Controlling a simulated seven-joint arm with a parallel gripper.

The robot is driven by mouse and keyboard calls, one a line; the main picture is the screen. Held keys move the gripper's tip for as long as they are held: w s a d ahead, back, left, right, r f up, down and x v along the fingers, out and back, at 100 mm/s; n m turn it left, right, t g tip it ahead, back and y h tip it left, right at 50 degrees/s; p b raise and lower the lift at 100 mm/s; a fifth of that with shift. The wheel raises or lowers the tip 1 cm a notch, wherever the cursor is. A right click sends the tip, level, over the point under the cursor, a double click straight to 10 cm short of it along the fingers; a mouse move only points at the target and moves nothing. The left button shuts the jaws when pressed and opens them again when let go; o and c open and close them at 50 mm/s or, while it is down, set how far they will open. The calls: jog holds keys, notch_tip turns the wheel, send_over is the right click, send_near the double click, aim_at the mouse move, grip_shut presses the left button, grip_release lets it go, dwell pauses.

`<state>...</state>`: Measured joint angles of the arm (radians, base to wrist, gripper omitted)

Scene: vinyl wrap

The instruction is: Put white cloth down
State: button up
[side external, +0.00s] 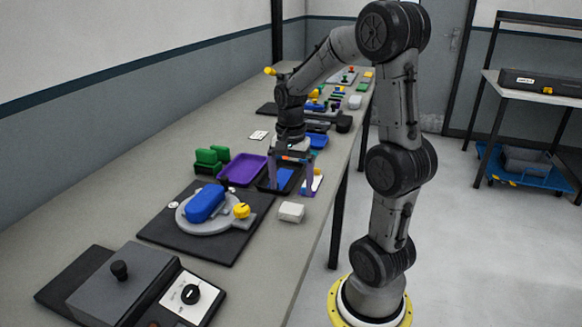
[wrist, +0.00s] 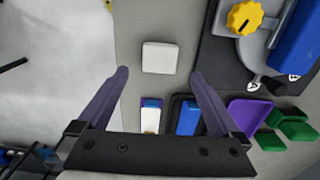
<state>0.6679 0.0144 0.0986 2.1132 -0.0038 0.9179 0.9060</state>
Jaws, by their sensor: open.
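A small white block-like item, which looks like the folded white cloth (side external: 291,212), lies on the grey table near its front edge, just right of the black mat. In the wrist view the white cloth (wrist: 160,57) lies flat on the table, ahead of and between my fingertips, touching neither. My gripper (side external: 292,183) points down above the trays, behind the cloth in the side view. In the wrist view my gripper (wrist: 159,75) has its two purple fingers wide apart with nothing held between them.
A black tray with a blue item (wrist: 187,117) and a small purple-edged card (wrist: 150,116) lie below the fingers. A purple tray (side external: 242,169), green blocks (side external: 208,160) and a black mat (side external: 170,228) with a blue object (side external: 205,203) and yellow knob (side external: 241,210) stand nearby.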

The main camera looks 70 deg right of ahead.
notch_tip(320, 180, up, 5)
jog(key=s+a+r+n+t, duration=0.1)
jog(key=s+a+n+t, duration=0.1)
jog(key=a+n, duration=0.7)
jog(key=s+a+r+n+t, duration=0.2)
jog(key=s+a+n, duration=0.3)
jog(key=a+n, duration=0.4)
jog(key=shift+a+t, duration=0.3)
jog(key=shift+t, duration=0.5)
